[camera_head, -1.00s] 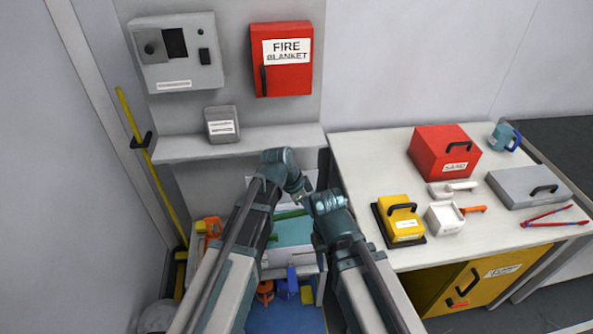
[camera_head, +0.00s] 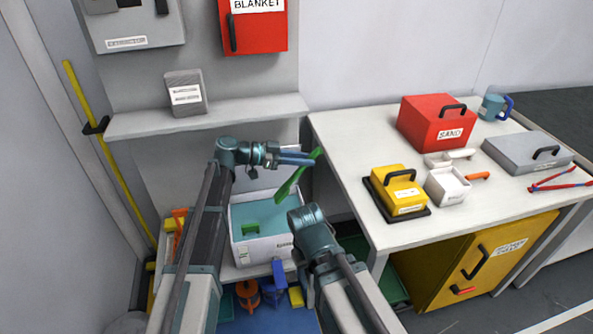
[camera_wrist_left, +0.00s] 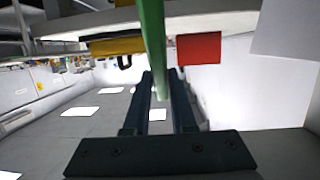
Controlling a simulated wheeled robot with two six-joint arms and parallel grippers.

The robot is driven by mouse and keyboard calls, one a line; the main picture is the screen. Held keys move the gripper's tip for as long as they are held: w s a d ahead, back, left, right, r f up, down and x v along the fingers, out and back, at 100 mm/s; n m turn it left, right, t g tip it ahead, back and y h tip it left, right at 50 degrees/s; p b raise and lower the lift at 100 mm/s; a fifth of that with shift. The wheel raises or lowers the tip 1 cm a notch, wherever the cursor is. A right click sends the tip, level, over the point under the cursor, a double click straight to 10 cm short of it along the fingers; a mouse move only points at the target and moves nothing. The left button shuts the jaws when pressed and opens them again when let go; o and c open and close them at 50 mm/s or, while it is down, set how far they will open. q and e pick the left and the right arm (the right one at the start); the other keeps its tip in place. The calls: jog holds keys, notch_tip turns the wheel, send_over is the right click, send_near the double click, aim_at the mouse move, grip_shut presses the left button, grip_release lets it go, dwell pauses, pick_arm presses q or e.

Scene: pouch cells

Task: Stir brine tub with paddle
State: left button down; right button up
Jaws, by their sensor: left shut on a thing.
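The brine tub (camera_head: 246,262) is a white box with teal liquid in it, on a low surface below the wall shelf. A small green piece (camera_head: 250,229) shows at its near side. My left gripper (camera_head: 297,158) is shut on the green paddle (camera_head: 292,182), which slants in the air above the tub's back right. In the left wrist view the green shaft (camera_wrist_left: 152,45) runs between the fingers (camera_wrist_left: 160,100). My right arm's wrist is at the tub's right side; its fingers are hidden.
A white table (camera_head: 335,150) stands close on the right with a red box (camera_head: 425,125), a yellow box (camera_head: 397,188) and a white tray (camera_head: 440,190). The wall shelf (camera_head: 150,125) is behind. Orange and blue items sit below the tub.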

pick_arm(q)
jog(key=w+a+h+b, duration=0.2)
jog(key=w+b, duration=0.1)
jog(key=shift+w+h, duration=0.2)
jog(key=shift+h, duration=0.1)
pick_arm(e)
notch_tip(320, 180, down, 5)
pick_arm(q)
notch_tip(320, 180, down, 18)
jog(key=b, duration=1.8)
pick_arm(e)
notch_tip(320, 180, down, 18)
pick_arm(q)
jog(key=shift+w+r, duration=0.15)
pick_arm(e)
jog(key=shift+r, duration=0.1)
